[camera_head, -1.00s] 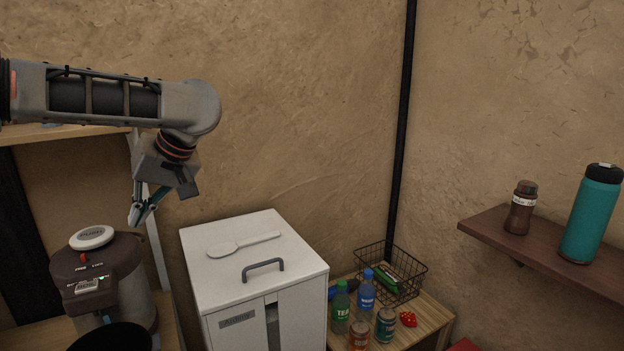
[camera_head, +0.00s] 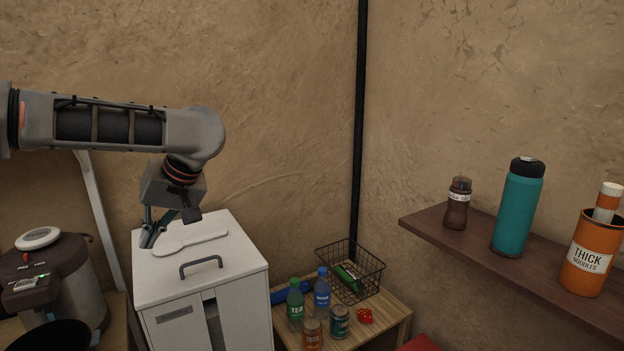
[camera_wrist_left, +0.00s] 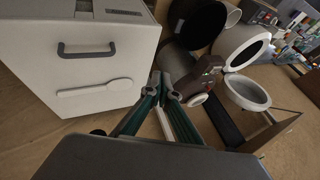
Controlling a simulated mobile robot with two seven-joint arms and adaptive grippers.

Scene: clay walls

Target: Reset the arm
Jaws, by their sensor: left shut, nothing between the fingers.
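My left arm comes in from the left in the head view, with its forearm level and its wrist bent downward. My left gripper (camera_head: 153,240) is shut and empty. In the head view it overlaps the left back edge of the white cabinet's top (camera_head: 226,247); it is hard to tell how far above or behind it is. In the left wrist view the closed fingertips (camera_wrist_left: 160,77) point between the cabinet (camera_wrist_left: 75,22) and the cooker. My right gripper is not in view.
A white spoon (camera_head: 190,243) lies on the cabinet. A dark cooker (camera_head: 58,278) stands at left. Bottles, cans and a wire basket (camera_head: 350,273) sit on a low wooden table (camera_head: 393,318). A shelf (camera_head: 424,221) at right holds a brown bottle (camera_head: 457,204), a teal flask (camera_head: 518,207) and an orange noodle container (camera_head: 590,254).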

